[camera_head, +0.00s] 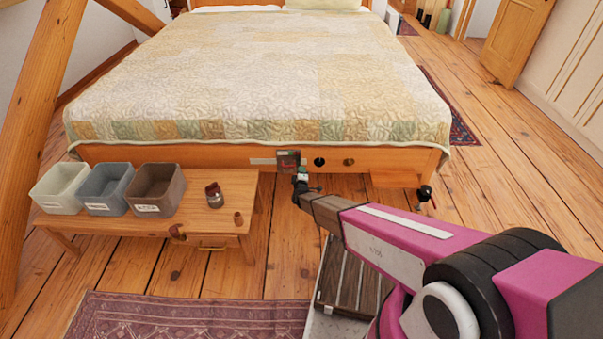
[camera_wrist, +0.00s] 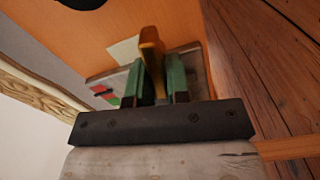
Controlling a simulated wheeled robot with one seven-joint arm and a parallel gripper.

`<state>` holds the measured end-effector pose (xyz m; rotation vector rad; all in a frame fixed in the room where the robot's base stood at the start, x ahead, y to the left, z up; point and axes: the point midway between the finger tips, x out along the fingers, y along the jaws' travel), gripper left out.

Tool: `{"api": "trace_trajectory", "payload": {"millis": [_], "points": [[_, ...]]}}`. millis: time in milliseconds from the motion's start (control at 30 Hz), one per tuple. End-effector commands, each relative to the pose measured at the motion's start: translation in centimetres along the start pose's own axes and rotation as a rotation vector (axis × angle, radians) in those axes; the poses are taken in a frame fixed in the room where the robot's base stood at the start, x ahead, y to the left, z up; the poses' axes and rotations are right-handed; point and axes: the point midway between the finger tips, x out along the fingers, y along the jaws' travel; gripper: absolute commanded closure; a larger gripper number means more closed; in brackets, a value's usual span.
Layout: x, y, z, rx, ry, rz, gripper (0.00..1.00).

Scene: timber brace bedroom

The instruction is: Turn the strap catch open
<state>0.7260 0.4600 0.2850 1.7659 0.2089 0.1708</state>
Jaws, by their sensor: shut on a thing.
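The strap catch shows in the wrist view as a brass-yellow lever (camera_wrist: 152,52) standing out from a grey plate (camera_wrist: 188,62) with red and green marks. My gripper (camera_wrist: 158,66) has its two green fingers on either side of the lever and is shut on it. In the head view, the plate (camera_head: 289,161) is mounted on the wooden bed end, and my gripper (camera_head: 301,175) reaches it from below right. The lever is hidden or too small to tell in that view. The fingers hide part of the plate in the wrist view.
A black knob (camera_head: 319,162) and a brown knob (camera_head: 349,162) sit right of the plate. A low wooden table (camera_head: 225,218) stands left, with a white bin (camera_head: 60,188), a blue-grey bin (camera_head: 104,189), a brown bin (camera_head: 156,189) and a jar (camera_head: 214,196).

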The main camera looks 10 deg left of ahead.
Motion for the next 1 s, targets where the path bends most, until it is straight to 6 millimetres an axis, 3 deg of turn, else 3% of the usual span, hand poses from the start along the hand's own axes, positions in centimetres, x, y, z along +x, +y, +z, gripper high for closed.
{"api": "trace_trajectory", "payload": {"millis": [600, 633, 700, 1000], "points": [[-0.08, -0.19, 0.03, -0.045, 0.0, -0.003, 1.0], [-0.08, -0.19, 0.03, -0.045, 0.0, -0.003, 0.8], [-0.08, -0.18, 0.03, -0.045, 0.0, -0.003, 0.62], [-0.07, -0.08, 0.12, -0.045, 0.0, -0.001, 0.62]]}}
